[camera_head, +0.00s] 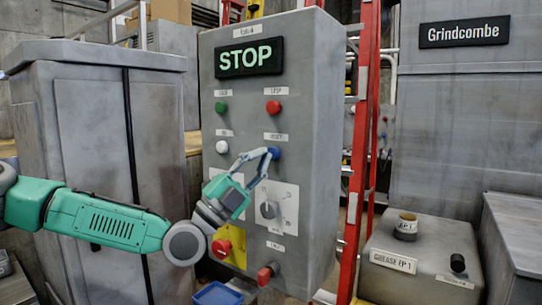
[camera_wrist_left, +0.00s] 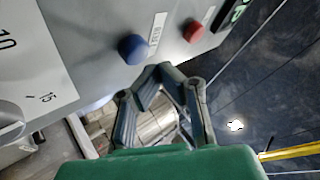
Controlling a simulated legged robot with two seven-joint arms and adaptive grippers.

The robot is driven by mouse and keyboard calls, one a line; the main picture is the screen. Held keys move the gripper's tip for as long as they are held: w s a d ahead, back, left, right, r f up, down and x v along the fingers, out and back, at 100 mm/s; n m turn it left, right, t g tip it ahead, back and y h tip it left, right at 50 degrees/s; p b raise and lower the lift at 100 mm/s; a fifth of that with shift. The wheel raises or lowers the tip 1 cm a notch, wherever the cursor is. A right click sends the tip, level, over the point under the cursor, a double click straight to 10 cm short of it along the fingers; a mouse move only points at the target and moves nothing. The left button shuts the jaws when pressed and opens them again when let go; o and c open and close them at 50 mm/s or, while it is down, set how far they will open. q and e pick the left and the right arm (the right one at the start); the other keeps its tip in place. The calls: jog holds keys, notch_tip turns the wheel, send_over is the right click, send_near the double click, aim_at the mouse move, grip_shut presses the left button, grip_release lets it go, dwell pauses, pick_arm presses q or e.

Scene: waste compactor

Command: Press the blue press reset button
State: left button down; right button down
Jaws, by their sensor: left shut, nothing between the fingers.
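The blue button (camera_head: 276,153) sits on the right side of the grey control panel (camera_head: 309,120), below the red button (camera_head: 273,107). In the left wrist view, the blue button (camera_wrist_left: 132,48) is round and shows whole. My left gripper (camera_head: 271,153) is shut and empty, its tips beside the blue button's left edge in the head view. In the left wrist view, my left gripper's tips (camera_wrist_left: 159,71) appear just below and right of the button, with a small gap in the picture. I cannot tell whether they touch. My right gripper is not in view.
A green button (camera_head: 221,107) and a white button (camera_head: 222,147) are on the panel's left side. A rotary selector (camera_head: 269,209), a red emergency stop (camera_head: 221,248) and a red switch (camera_head: 266,275) sit lower. A red ladder (camera_head: 366,100) stands right of the panel.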

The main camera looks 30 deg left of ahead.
pick_arm(q)
jog(key=s, duration=0.5)
jog(key=shift+a+p, duration=0.2)
jog(key=shift+p, duration=0.2)
jog(key=shift+f, duration=0.1)
dwell(0.6)
